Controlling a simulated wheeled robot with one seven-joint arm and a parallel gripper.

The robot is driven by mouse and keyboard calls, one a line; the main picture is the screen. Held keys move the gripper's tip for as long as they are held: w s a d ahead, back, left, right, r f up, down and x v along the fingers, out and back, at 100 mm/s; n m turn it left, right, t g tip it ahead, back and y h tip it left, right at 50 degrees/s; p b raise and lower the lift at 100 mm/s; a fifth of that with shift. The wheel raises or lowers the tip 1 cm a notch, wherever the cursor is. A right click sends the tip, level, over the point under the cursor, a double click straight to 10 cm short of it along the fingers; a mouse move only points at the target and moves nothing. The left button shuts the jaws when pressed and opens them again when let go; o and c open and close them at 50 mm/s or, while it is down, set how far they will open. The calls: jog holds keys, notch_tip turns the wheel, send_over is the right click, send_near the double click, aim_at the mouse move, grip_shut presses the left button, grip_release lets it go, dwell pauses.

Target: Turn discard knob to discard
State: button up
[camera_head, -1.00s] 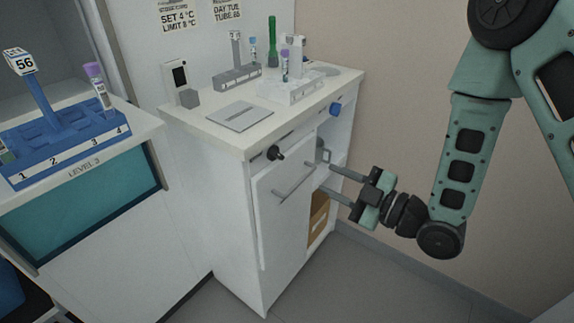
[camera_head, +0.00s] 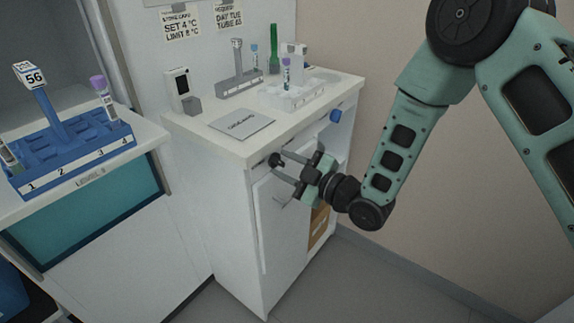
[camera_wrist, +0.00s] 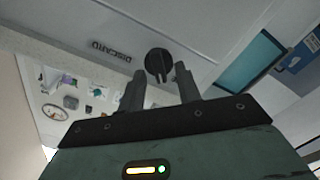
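The black round knob (camera_head: 274,160) is on the front upper edge of the white cabinet, above its door handle. In the wrist view the knob (camera_wrist: 158,63) shows a lighter line across its face, and a DISCARD label (camera_wrist: 110,52), seen upside down, is on the panel beside it. My gripper (camera_head: 277,164) is open, its two fingers pointing at the knob. In the wrist view the knob lies just beyond and between the fingertips (camera_wrist: 158,80). I cannot tell whether they touch it.
The cabinet top holds a grey plate (camera_head: 242,124) and tube racks. A blue rack (camera_head: 75,160) stands at left.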

grip_shut()
jog(key=shift+m, duration=0.4)
jog(key=m+b, duration=0.1)
jog(key=m, duration=0.2)
jog(key=shift+d, duration=0.1)
jog(key=shift+w+d+m, duration=0.1)
jog(key=shift+w+m, duration=0.05)
jog(key=shift+m, duration=2.9)
jog(key=shift+w+d+m, duration=0.1)
jog(key=shift+w+m, duration=0.05)
jog(key=shift+m, duration=2.9)
